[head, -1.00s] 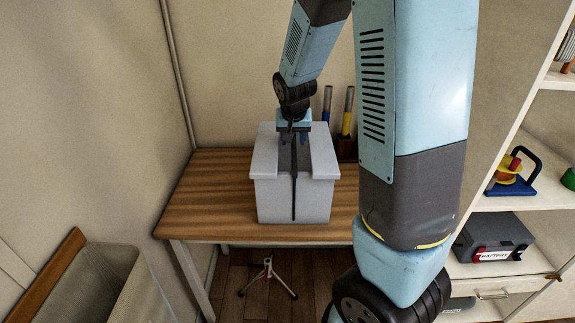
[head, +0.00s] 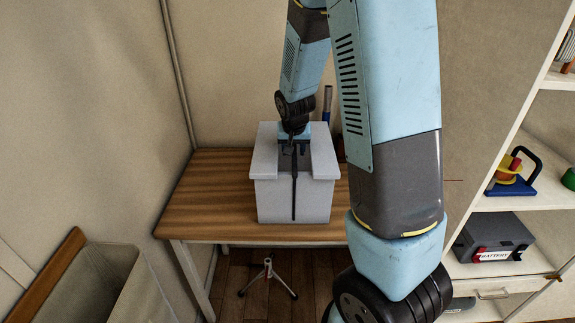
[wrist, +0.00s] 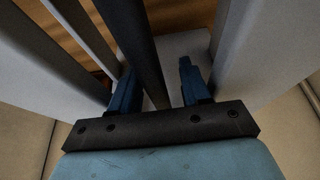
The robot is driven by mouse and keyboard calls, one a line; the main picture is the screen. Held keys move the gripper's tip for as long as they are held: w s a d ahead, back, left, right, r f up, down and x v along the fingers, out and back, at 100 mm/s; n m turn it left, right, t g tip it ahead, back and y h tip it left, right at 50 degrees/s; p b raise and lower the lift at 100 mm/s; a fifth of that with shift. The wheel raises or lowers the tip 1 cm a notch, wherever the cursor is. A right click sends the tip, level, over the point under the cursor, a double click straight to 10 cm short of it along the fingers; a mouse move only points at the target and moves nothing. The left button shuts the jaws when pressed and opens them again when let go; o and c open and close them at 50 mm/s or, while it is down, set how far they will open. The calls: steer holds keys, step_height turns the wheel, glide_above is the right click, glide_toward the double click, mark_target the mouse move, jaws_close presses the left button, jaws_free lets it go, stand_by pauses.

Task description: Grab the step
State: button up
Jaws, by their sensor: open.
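A light grey box (head: 265,200) with a gap down its front and open in the top middle stands on the wooden table. A thin dark upright bar (head: 294,198) shows in the gap. I cannot tell which thing is the step. My gripper (head: 294,148) is over the gap, between the box's two top slabs. In the wrist view my gripper (wrist: 158,85) is open, with its two blue fingers apart. The dark bar (wrist: 138,45) runs between them without visible contact, grey walls on both sides. The bar's near end is hidden behind the gripper's dark crosspiece.
The wooden table (head: 205,200) is clear left of the box. A small tripod foot (head: 267,276) stands on the floor below. A grey bin (head: 95,290) is at lower left.

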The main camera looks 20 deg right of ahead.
steer(key=shift+f, duration=0.25)
stand_by(0.4)
jaws_close()
stand_by(1.3)
